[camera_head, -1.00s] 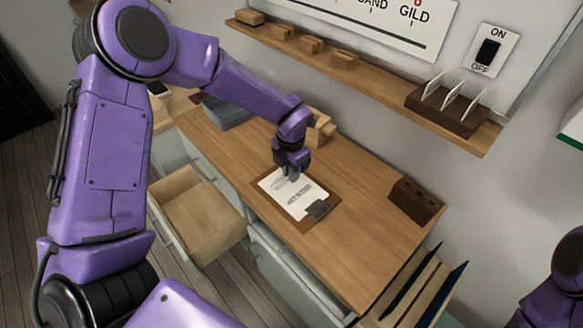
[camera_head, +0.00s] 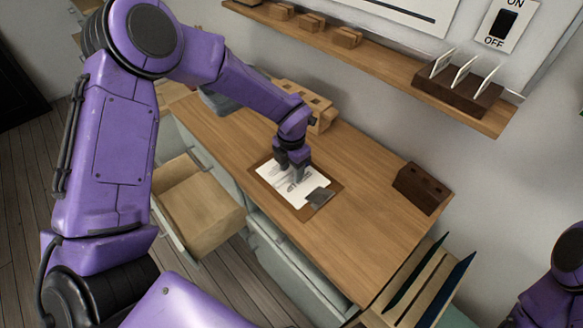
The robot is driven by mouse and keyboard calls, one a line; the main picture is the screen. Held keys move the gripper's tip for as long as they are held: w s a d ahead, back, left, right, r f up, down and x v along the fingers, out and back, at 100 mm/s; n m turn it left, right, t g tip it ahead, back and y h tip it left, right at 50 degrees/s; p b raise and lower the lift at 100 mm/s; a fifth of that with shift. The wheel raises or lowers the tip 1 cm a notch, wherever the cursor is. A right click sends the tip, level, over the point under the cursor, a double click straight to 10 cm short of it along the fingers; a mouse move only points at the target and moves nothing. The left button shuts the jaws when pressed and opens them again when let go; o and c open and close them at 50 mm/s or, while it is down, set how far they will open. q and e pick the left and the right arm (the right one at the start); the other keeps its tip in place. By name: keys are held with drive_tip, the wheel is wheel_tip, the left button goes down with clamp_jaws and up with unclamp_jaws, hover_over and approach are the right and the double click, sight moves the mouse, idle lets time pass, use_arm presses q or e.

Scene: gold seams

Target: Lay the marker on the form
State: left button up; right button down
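The form is a white printed sheet (camera_head: 273,174) on a brown clipboard (camera_head: 334,186) with a dark clip (camera_head: 319,197), lying flat on the wooden desk. My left gripper (camera_head: 294,176) points down over the middle of the form, its fingertips at or just above the paper. Whether its fingers are apart or closed is too small to tell. A greyish streak shows on the paper by the fingertips; I cannot tell whether it is the marker or a shadow. No marker shows clearly elsewhere. My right gripper is out of view; only part of the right arm shows at the lower right.
The desk (camera_head: 375,232) is clear around the clipboard. A dark brown block with holes (camera_head: 421,188) stands at its right end, and a light wooden holder (camera_head: 318,112) behind my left wrist. An open drawer (camera_head: 200,205) juts out at the left. A wall shelf (camera_head: 385,72) runs above.

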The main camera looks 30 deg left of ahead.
use_arm(q)
drive_tip(key=shift+w, duration=0.1)
drive_tip(key=shift+r, duration=0.2)
wheel_tip(320, 180, up, 10)
drive_tip(key=b, duration=0.1)
drive_tip(key=shift+b, duration=0.35)
